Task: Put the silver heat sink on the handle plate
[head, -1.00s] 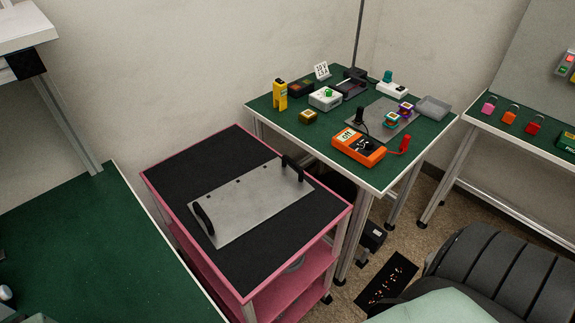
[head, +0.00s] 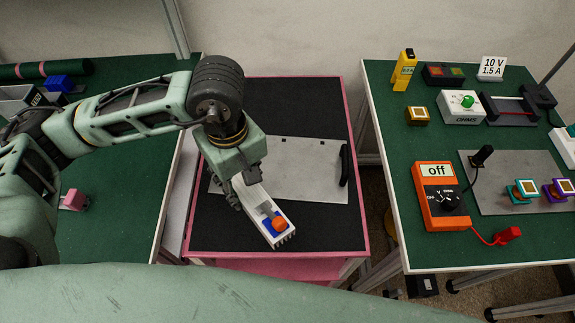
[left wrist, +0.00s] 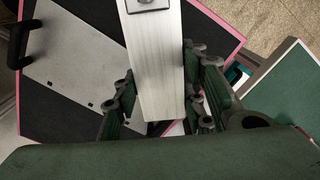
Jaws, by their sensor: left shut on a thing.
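The silver heat sink (head: 256,201) is a long pale metal bar with fins at its near end and a blue and orange part on it. My left gripper (head: 240,186) is shut on it. In the left wrist view the heat sink (left wrist: 157,70) runs between the two fingers of my left gripper (left wrist: 160,95). The handle plate (head: 311,170) is a flat grey sheet with black handles, lying on the black cart top. My arm and the heat sink hide its left part. The heat sink's near end overhangs the plate's near edge; its height is unclear. My right gripper is out of view.
The pink-edged cart (head: 362,200) has bare black mat behind and in front of the plate. A green table (head: 385,120) at right carries an orange meter (head: 437,196) and several small parts. Another green bench (head: 110,225) stands at left with a pink block (head: 73,200).

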